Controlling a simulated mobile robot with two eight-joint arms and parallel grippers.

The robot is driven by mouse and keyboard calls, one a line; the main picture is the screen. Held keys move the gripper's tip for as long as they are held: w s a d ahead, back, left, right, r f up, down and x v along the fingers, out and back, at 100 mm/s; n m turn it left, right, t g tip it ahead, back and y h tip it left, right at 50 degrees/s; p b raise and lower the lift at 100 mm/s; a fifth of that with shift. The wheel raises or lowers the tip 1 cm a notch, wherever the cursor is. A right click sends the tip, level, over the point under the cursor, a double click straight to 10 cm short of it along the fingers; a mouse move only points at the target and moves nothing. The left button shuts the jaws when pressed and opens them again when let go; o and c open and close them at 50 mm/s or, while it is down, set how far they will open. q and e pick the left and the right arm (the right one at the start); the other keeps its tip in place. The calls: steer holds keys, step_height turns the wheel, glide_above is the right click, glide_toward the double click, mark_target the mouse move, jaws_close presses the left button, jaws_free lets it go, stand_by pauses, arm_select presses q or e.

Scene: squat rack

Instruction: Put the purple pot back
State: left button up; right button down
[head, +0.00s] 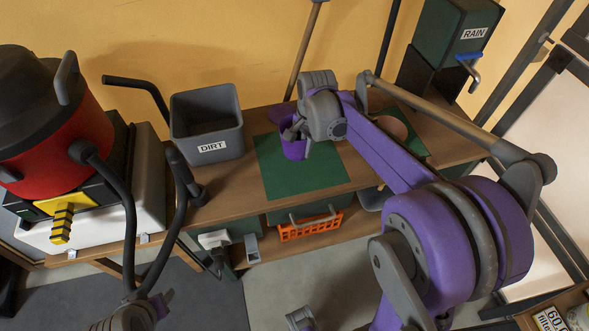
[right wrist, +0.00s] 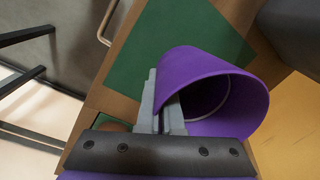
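The purple pot (head: 293,150) is over the far part of the green mat (head: 283,178) on the wooden bench. My right gripper (head: 293,131) is at its rim. In the right wrist view the gripper fingers (right wrist: 164,102) are shut on the wall of the purple pot (right wrist: 205,85), whose open mouth faces right. I cannot tell whether the pot's base touches the mat. A grey and purple part at the bottom left of the head view seems to be my left arm (head: 128,316); its fingers do not show clearly.
A grey DIRT bin (head: 208,128) stands left of the mat. A red and black vacuum (head: 55,130) with hoses is further left. A RAIN tank (head: 452,40) with a tap stands back right. An orange crate (head: 308,230) is on the lower shelf. The mat's near half is clear.

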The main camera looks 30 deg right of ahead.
step_height(320, 180, down, 5)
steer(key=shift+d+r, duration=0.1)
steer(key=shift+d, duration=0.05)
steer(key=shift+f+b, duration=0.3)
steer(key=shift+f, duration=1.85)
steer(key=shift+f, duration=0.15)
steer(key=c, duration=1.1)
jaws_free()
